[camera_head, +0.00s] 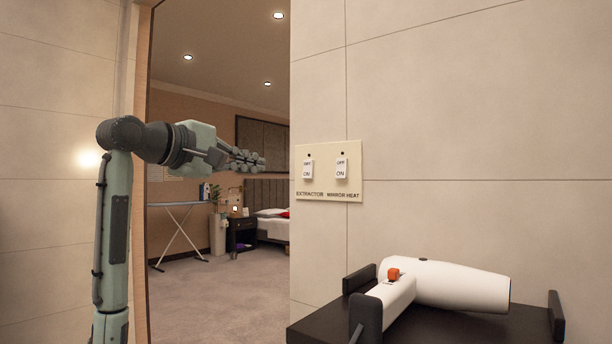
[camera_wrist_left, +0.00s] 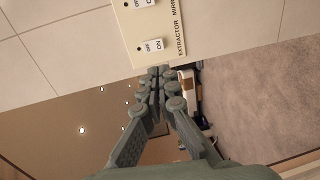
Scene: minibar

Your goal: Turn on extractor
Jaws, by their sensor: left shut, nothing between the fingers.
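A cream switch plate (camera_head: 330,189) is on the tiled wall in the head view. Its left rocker switch (camera_head: 308,169) sits above the word EXTRACTOR, and its right rocker (camera_head: 341,168) sits above MIRROR HEAT. In the left wrist view the plate is turned sideways, with the extractor switch (camera_wrist_left: 153,46) nearer the fingers. My left gripper (camera_head: 262,162) is shut and empty. In the head view it appears left of the plate, against the doorway. In the left wrist view its fingertips (camera_wrist_left: 160,72) appear just below the plate's edge, apart from the switch. My right gripper is not in view.
A white hairdryer (camera_head: 460,285) rests on a dark stand (camera_head: 440,328) below and right of the plate. The doorway left of the wall opens on a bedroom with an ironing board (camera_head: 180,205) and a bed (camera_head: 272,228). The wall around the plate is bare.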

